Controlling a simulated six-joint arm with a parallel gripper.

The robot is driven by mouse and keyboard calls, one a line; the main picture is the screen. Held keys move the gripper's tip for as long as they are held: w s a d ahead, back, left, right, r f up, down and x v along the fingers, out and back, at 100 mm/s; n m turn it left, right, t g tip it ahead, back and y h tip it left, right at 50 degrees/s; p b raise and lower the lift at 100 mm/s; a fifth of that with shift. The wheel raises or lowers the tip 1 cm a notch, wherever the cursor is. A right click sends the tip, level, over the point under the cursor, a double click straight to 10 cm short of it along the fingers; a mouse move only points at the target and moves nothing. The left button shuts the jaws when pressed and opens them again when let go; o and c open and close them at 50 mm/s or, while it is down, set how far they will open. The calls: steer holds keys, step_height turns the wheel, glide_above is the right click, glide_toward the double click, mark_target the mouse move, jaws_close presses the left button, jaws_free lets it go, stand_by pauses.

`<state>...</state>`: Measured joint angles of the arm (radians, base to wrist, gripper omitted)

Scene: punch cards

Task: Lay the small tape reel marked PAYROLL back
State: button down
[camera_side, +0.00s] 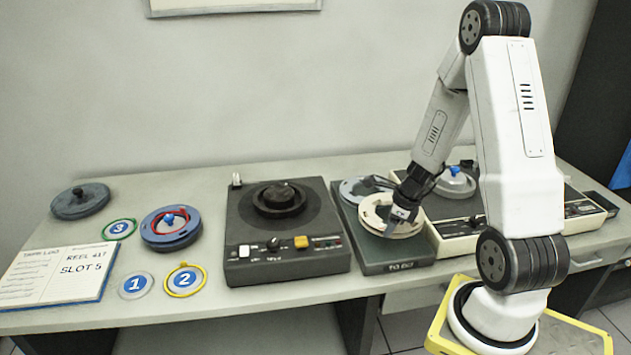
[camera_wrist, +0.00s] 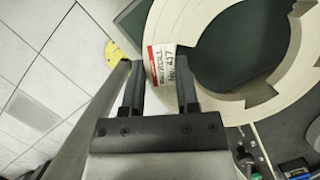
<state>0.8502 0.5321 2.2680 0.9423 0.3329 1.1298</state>
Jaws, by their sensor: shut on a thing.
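A cream tape reel (camera_side: 384,222) is at the dark tray (camera_side: 398,267) right of centre in the side view. My gripper (camera_side: 405,205) is shut on the reel's rim. In the wrist view the reel (camera_wrist: 175,22) is a broad notched ring around a dark opening. A red-and-white label (camera_wrist: 158,68) on its rim, with upside-down lettering that is hard to read, lies between my fingers (camera_wrist: 160,72). I cannot tell whether the reel touches the tray. A grey-blue reel (camera_side: 352,188) lies behind it, partly hidden.
A dark tape deck (camera_side: 287,265) stands left of the tray, a cream-edged deck (camera_side: 458,238) right of it. Further left are a blue reel (camera_side: 155,239), a dark reel (camera_side: 80,203), rings numbered 1 (camera_side: 137,285), 2 (camera_side: 185,279) and 3 (camera_side: 119,228), and a log (camera_side: 60,270).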

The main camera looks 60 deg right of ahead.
mark_target(382, 252)
steer(key=shift+f, duration=2)
steer(key=shift+f, duration=1.3)
stand_by(0.9)
steer(key=shift+c, duration=1.4)
jaws_free()
steer(key=c, duration=0.3)
steer(key=shift+c, duration=0.2)
steer(key=shift+r, duration=0.1)
steer(key=shift+r, duration=4.45)
steer(key=shift+a, duration=0.1)
